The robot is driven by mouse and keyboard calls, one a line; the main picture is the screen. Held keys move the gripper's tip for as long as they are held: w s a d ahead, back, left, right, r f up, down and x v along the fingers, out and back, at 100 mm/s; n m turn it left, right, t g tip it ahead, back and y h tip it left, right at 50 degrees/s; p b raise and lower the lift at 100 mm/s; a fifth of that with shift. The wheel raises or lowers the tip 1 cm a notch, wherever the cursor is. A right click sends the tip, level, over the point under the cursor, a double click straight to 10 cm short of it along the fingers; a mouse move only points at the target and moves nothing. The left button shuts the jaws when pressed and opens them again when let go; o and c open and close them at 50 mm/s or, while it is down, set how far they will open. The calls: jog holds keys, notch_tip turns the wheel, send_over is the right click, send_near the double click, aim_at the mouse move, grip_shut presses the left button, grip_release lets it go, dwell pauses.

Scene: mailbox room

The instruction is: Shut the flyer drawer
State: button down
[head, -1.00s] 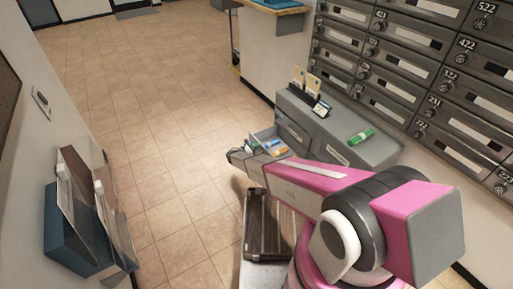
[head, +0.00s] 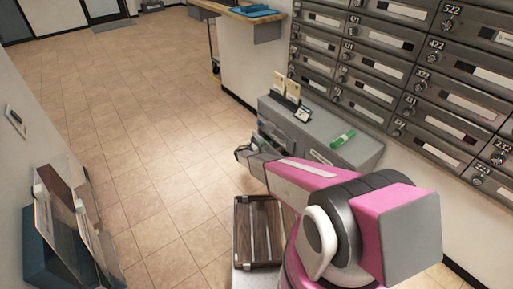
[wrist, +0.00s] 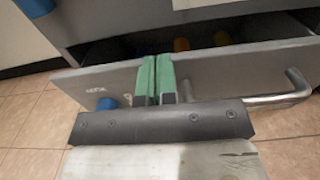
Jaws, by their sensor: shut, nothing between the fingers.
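The grey cabinet (head: 365,150) stands against the mailbox wall in the head view. The flyer drawer (wrist: 230,70) shows in the wrist view as a grey front panel with a bar handle (wrist: 285,97) at its right. A dark gap above the panel shows the drawer is partly open, with blue and orange items inside. My gripper (wrist: 157,78) is shut and empty, its green fingertips overlapping the middle of the panel; contact is not clear.
A green roll (head: 343,138) and a card holder (head: 288,95) stand on the cabinet top. A dark slatted crate (head: 257,232) is below my arm. A blue and clear rack (head: 60,235) is at the left wall.

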jog(key=shift+w+d, duration=0.3)
jog(key=shift+d, duration=0.2)
